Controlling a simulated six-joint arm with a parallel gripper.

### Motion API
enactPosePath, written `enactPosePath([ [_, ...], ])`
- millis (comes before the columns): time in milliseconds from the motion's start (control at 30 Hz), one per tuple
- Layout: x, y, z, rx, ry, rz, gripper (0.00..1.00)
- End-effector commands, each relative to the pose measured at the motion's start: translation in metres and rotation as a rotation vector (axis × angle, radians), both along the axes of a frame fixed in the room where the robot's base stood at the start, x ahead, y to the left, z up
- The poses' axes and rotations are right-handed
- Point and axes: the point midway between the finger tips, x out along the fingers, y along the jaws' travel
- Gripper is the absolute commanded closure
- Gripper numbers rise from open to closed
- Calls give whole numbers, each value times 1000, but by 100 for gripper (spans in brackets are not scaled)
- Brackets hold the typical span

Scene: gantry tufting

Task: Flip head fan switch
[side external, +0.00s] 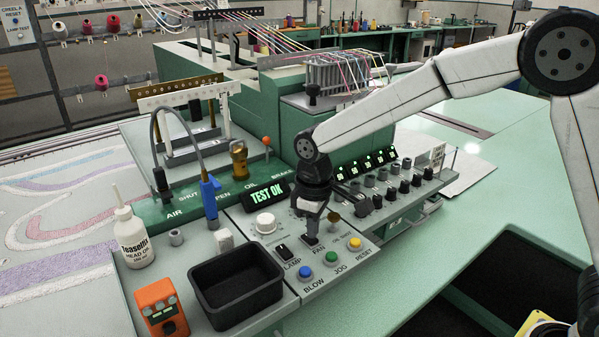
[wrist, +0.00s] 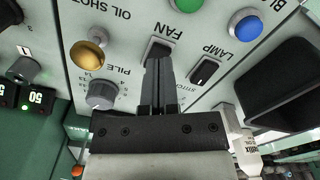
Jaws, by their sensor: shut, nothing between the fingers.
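The fan switch (side external: 311,240) is a small black rocker on the grey control panel (side external: 327,273), above the word FAN. In the wrist view the fan switch (wrist: 159,45) shows just beyond my fingertips, partly hidden by them. My gripper (side external: 309,229) is shut and empty, pointing down right at the switch. In the wrist view my gripper (wrist: 158,66) overlaps the switch's near end. I cannot tell whether the fingertips touch it, or which way the rocker is tilted.
The black lamp switch (wrist: 206,70) is close beside the fan switch. A brass knob (wrist: 88,54) and a grey dial (wrist: 103,94) are on the other side. Blue (side external: 305,272), green (side external: 331,257) and yellow (side external: 355,243) buttons line the front. A black bin (side external: 237,289) stands left.

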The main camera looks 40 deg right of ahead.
Motion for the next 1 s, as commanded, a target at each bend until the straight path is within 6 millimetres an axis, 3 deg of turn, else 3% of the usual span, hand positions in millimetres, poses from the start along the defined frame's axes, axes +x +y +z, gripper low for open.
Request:
enactPosePath([
  [1000, 0, 0, -11, 0, 1, 0, 100],
])
